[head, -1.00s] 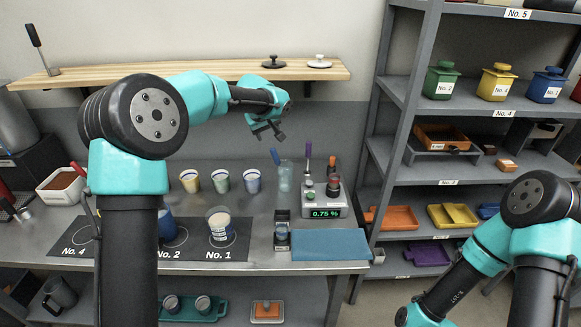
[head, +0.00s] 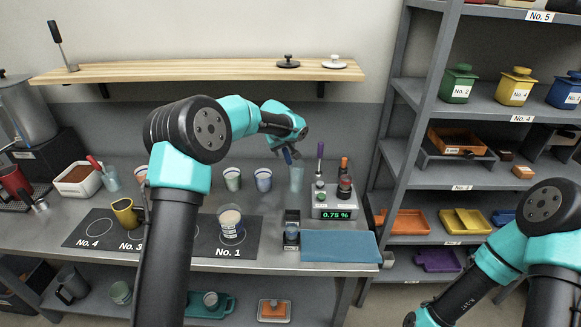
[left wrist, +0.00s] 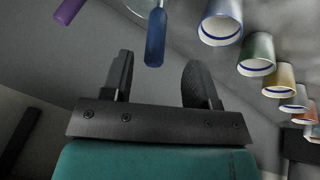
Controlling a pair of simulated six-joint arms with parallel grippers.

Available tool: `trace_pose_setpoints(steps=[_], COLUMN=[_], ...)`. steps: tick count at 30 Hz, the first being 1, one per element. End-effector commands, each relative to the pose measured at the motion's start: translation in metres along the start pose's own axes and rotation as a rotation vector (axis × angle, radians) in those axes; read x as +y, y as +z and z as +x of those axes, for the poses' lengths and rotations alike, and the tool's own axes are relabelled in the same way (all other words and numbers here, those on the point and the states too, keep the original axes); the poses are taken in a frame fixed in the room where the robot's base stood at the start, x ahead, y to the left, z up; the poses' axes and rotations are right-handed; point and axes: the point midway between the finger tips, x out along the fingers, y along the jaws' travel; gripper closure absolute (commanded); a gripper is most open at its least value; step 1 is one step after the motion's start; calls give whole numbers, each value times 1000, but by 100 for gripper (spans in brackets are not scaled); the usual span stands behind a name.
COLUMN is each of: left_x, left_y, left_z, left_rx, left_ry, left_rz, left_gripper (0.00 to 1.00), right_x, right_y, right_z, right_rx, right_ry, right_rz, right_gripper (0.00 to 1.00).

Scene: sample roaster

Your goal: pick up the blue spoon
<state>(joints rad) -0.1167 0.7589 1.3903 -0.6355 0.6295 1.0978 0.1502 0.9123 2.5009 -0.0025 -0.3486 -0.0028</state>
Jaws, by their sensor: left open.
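The blue spoon stands in a clear glass (head: 297,178) on the bench, its blue handle (head: 287,156) pointing up and partly behind my left gripper. In the left wrist view the blue handle (left wrist: 155,38) shows between the two fingertips in the picture, with clear space on both sides. My left gripper (head: 284,151) is open and empty, pointing down at the top of the handle; it also shows in the left wrist view (left wrist: 158,65). I cannot tell how deep the handle sits between the fingers. My right arm is at the lower right, its gripper out of view.
A scale (head: 334,210) stands right of the glass, with a purple-handled tool (head: 320,150) behind it. White cups (head: 263,180) are to the left. A cup of beans (head: 231,224) stands on the dark mat. A wooden shelf (head: 200,71) is above; a blue cloth (head: 340,246) lies in front.

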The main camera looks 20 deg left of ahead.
Motion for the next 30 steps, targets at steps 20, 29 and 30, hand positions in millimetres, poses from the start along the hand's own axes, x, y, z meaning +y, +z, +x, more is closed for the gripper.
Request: trace_pose_setpoints(steps=[20,29,30], left_x=[2,4,4], left_y=[-1,-2,-2], left_z=[28,65,68], left_rx=[0,0,0], left_ry=[0,0,0], left_rz=[0,0,0], left_gripper=[46,46,46], right_x=[0,0,0], right_y=[0,0,0], right_z=[0,0,0], right_rx=[0,0,0], right_ry=[0,0,0], right_rz=[0,0,0], right_gripper=[100,100,100])
